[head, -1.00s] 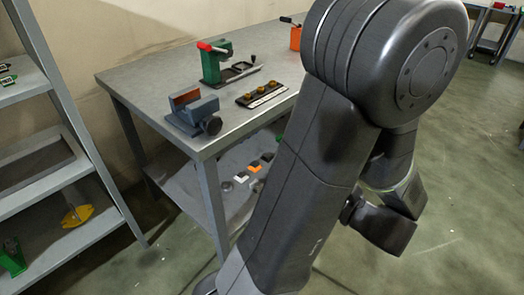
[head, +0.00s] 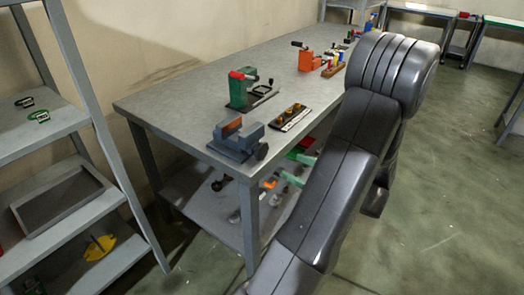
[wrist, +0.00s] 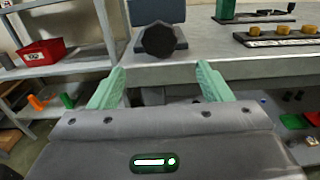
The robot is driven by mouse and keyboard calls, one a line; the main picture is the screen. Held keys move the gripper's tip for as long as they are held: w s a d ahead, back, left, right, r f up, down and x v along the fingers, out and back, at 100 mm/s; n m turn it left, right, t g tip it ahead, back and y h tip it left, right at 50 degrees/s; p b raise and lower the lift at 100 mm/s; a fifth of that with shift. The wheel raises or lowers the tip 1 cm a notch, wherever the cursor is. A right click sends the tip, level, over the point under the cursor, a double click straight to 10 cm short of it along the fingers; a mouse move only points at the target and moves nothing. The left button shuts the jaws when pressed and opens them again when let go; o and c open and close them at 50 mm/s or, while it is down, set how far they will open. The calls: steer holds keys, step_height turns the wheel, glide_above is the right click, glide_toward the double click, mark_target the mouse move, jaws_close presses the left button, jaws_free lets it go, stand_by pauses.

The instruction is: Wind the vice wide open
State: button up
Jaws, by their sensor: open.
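The vice (head: 238,138) is blue-grey with an orange-brown patch at its jaws, and it sits at the near left corner of the bench top. Its dark round handle knob (head: 261,151) faces the bench's front edge. In the wrist view the knob (wrist: 160,40) is ahead, above and between my fingers, with the vice body (wrist: 157,11) behind it. My gripper (wrist: 160,82) is open and empty, its two pale green fingers apart and short of the knob. In the head view the fingers show partly beyond my arm, below the bench top. The vice's jaw gap is hard to judge.
The bench (head: 180,115) also holds a green device (head: 243,88) with a red top, a dark plate with brass knobs (head: 294,117) and an orange device (head: 306,60). A lower shelf holds small parts. A grey rack (head: 60,130) stands left; a red bin (wrist: 39,60) shows in the wrist view.

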mark_target(264, 153)
steer(key=x, duration=1.2)
steer(key=shift+w+a, duration=0.15)
steer(key=shift+a, duration=0.15)
steer(key=c, duration=0.9)
steer(key=shift+f, duration=0.1)
